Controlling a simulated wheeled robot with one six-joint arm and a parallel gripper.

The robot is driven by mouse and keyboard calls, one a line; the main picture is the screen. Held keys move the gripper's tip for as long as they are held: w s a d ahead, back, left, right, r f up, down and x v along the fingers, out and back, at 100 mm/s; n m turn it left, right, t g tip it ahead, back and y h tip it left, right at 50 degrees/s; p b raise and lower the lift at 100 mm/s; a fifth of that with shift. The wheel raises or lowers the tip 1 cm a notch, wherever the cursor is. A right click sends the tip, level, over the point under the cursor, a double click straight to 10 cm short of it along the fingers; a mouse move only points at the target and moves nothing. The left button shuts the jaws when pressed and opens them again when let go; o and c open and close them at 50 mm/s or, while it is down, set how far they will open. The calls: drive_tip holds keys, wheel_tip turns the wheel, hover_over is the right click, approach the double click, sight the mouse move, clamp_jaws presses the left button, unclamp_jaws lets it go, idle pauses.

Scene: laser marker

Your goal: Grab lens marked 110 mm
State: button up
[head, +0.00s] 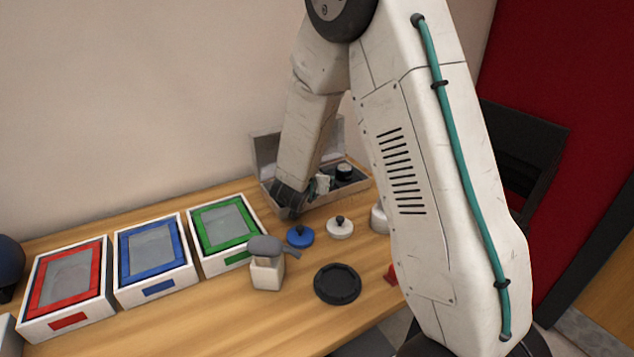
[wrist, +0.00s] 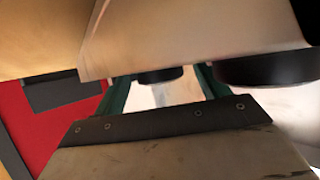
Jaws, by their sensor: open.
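An open case (head: 264,150) with a raised lid stands at the back of the table. A dark round lens (head: 344,172) sits in its right part. My arm reaches down to the left part of the case, and my gripper's fingers are mostly hidden in the head view. In the wrist view my gripper (wrist: 162,90) is open, with two green fingers apart. A small black-rimmed lens (wrist: 160,75) shows between or just beyond them; contact cannot be told. A larger black-rimmed lens (wrist: 265,68) is to the right. No 110 mm marking is legible.
Red (head: 104,285), blue (head: 191,258) and green (head: 255,228) framed boxes stand on the left. A small grey-topped holder (head: 267,273), a black ring (head: 338,284), a blue knobbed disc (head: 300,237) and a white knobbed disc (head: 340,228) are in front of the case.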

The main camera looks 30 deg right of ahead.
drive_tip(key=shift+w, duration=0.1)
drive_tip(key=shift+c, duration=0.3)
drive_tip(key=c, duration=1.1)
